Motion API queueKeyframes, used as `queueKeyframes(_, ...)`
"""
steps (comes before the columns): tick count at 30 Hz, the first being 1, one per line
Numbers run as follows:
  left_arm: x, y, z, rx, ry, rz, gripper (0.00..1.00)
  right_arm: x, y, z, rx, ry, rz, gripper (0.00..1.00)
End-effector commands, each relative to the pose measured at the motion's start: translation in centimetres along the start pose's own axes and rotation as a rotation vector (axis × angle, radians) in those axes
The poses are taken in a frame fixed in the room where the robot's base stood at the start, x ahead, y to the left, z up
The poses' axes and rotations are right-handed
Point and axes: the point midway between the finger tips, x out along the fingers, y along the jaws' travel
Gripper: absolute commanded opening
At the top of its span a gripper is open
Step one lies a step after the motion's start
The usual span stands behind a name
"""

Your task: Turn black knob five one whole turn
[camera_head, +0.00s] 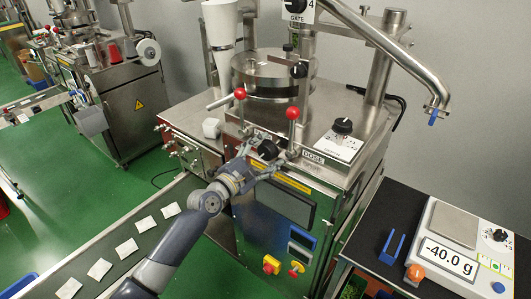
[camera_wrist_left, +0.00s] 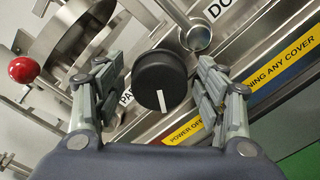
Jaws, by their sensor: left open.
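A round black knob with a white pointer line (camera_wrist_left: 162,80) sits on the steel front of the machine, centred in the left wrist view. It also shows in the head view (camera_head: 268,149), just past the fingertips. My left gripper (camera_head: 262,160) is open, with one finger on each side of the knob. In the left wrist view gaps show between the knob and both fingers. The pointer line points down in that view. I cannot read a number five on this knob. Another black knob (camera_head: 343,125) sits on a white plate to the right. My right gripper is not in view.
Levers with red balls (camera_head: 292,113) rise close to the gripper. One red ball (camera_wrist_left: 24,69) shows at left in the wrist view. A conveyor with white teabags (camera_head: 127,249) runs at lower left. A scale (camera_head: 447,258) reading -40.0 g stands at right.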

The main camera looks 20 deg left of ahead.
Motion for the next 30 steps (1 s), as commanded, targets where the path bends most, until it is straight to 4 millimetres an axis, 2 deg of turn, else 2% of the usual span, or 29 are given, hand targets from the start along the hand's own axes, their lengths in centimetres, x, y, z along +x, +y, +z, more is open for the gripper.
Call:
queueKeyframes(2, -0.01, 0.01, 0.01, 0.0, 0.0, 0.0, 0.65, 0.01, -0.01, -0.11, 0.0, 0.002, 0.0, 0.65)
queueKeyframes(6, -0.02, 0.01, 0.01, 0.0, 0.0, 0.0, 0.33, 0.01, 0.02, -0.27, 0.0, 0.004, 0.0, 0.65)
queueKeyframes(8, -0.02, 0.01, 0.01, 0.0, 0.0, 0.0, 0.21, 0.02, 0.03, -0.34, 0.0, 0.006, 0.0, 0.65)
queueKeyframes(20, -0.04, -0.04, -0.01, 0.044, 0.0, 0.0, 0.21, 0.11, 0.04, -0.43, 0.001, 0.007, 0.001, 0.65)
queueKeyframes(30, -0.03, -0.25, -0.04, 0.272, -0.001, -0.001, 0.21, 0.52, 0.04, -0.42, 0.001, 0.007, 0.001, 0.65)
